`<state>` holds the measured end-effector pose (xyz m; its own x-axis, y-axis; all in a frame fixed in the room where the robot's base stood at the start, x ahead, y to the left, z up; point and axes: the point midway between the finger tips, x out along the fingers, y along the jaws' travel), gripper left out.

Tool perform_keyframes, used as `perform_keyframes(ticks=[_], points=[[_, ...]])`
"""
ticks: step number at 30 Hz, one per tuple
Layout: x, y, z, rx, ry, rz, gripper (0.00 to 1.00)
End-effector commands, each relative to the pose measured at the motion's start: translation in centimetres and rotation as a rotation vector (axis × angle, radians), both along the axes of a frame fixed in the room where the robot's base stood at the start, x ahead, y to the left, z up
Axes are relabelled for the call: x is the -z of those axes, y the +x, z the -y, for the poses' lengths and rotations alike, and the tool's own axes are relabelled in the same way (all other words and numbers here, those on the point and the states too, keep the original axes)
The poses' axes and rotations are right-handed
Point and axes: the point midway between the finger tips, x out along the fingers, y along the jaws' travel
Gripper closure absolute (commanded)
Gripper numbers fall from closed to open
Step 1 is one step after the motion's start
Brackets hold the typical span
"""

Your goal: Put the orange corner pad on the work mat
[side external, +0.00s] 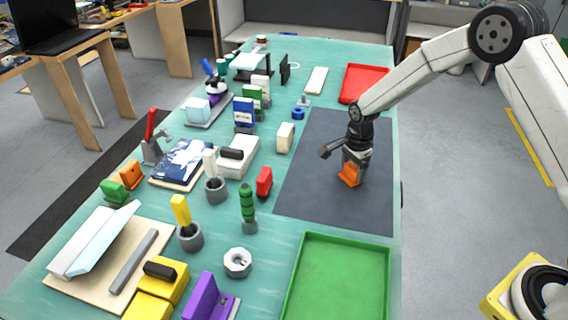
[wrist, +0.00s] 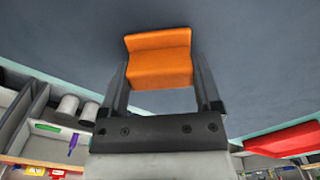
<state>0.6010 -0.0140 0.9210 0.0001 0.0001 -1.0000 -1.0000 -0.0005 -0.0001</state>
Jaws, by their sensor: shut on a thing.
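The orange corner pad (side external: 350,175) is between the fingers of my gripper (side external: 354,166), over the dark grey work mat (side external: 310,190). In the wrist view the pad (wrist: 160,58) is an L-shaped orange block, with a finger on each side. My gripper (wrist: 160,85) is shut on it. The pad is low over the right part of the mat; I cannot tell whether it touches the surface. The mat (wrist: 255,60) fills much of the wrist view behind the pad.
A green tray (side external: 340,234) lies in front of the mat and a red tray (side external: 364,83) behind it. A red block (side external: 264,181), a cream block (side external: 285,137) and a blue ring (side external: 298,113) stand near the mat's left side. The mat is otherwise clear.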

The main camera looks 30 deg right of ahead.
Motion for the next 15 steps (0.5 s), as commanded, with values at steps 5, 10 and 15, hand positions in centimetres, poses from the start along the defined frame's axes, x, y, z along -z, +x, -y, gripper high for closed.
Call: perform_keyframes(ticks=[5,10,15], points=[[0.13,0.01,0.0,0.0,0.0,0.0,0.0],[0.11,0.01,0.0,0.0,0.0,0.0,0.0],[-0.19,0.02,0.0,0.0,0.0,0.001,0.0]])
